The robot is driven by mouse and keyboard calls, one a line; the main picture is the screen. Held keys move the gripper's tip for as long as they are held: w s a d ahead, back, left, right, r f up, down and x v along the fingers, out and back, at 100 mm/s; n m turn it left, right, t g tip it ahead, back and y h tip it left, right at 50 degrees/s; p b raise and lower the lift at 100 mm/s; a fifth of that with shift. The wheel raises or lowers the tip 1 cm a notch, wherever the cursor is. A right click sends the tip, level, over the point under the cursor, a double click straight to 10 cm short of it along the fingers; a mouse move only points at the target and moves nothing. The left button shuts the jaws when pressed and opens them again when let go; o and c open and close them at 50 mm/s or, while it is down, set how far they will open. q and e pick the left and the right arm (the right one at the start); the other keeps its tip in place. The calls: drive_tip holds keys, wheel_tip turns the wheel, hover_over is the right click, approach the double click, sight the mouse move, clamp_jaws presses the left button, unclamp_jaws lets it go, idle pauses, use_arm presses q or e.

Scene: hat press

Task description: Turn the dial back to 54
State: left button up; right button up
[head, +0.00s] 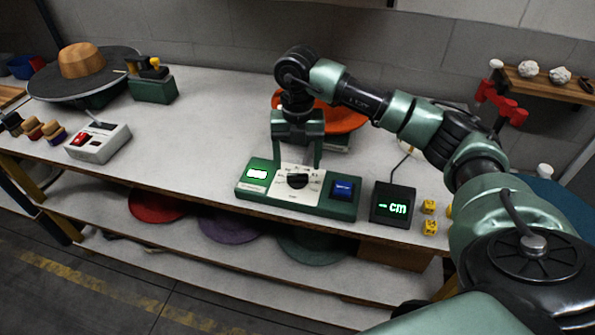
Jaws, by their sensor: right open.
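The dial (297,181) is a black knob on the pale face plate of a green control box (258,190) at the table's front edge. Its scale marks are too small to read. The box has a small lit display at its left and a blue button (343,188) at its right. My right gripper (301,162) points down just behind and above the dial, fingers apart and empty. I cannot tell whether a finger touches the box. My left gripper is not in view.
A black display reading "- cm" (394,204) stands right of the box, beside yellow dice (430,227). An orange disc (345,122) lies behind my right gripper. A grey switch box (98,143) and a hat form (82,62) stand left. The table between is clear.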

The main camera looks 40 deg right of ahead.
sight(297, 175)
drive_tip(key=shift+r, duration=1.55)
